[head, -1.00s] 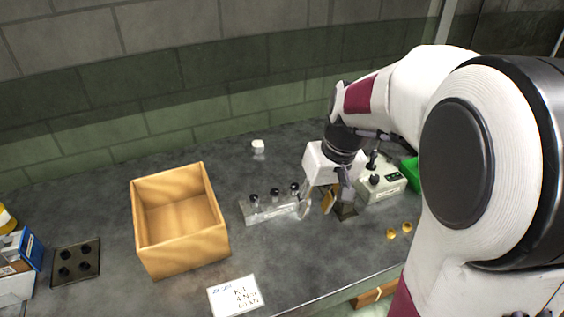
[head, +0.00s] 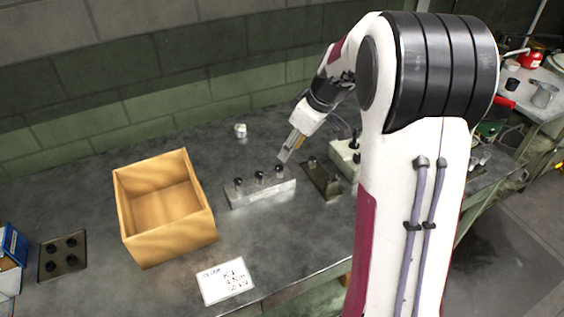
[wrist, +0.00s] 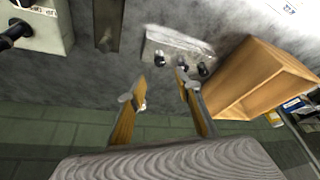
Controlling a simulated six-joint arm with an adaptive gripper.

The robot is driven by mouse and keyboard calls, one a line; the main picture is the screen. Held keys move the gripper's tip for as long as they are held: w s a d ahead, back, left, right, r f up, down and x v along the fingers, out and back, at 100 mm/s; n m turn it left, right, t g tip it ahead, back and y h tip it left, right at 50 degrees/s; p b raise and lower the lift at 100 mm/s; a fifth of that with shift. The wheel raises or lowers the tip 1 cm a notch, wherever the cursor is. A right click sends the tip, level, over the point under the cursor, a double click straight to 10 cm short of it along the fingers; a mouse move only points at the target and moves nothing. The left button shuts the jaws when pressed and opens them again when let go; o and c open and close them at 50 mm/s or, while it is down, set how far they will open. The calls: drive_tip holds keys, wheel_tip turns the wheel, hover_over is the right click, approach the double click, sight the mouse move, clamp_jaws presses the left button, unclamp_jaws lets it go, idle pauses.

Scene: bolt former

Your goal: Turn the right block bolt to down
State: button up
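The pale metal block (head: 262,196) stands on the bench with three black-knobbed bolts along it. Its right bolt (head: 279,170) is at the right end in the head view. In the wrist view the block (wrist: 190,42) appears turned round, with that bolt (wrist: 160,62) at the left. My gripper (head: 284,157) is just behind and above the block's right end, pointing down at a slant. In the wrist view its two yellowish fingers (wrist: 160,90) are apart with nothing between them. I cannot tell which way the right bolt's handle points.
An open wooden box (head: 207,215) stands left of the block. A dark plate (head: 322,182) and a pale control box (head: 343,160) stand to the right. A small white cylinder (head: 240,131) is behind. A paper card (head: 225,281) lies in front.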

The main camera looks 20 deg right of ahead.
sight(279, 167)
idle(0.5)
drive_tip(key=shift+x, duration=3.9)
drive_tip(key=shift+c, duration=0.3)
drive_tip(key=shift+s, duration=0.1)
clamp_jaws()
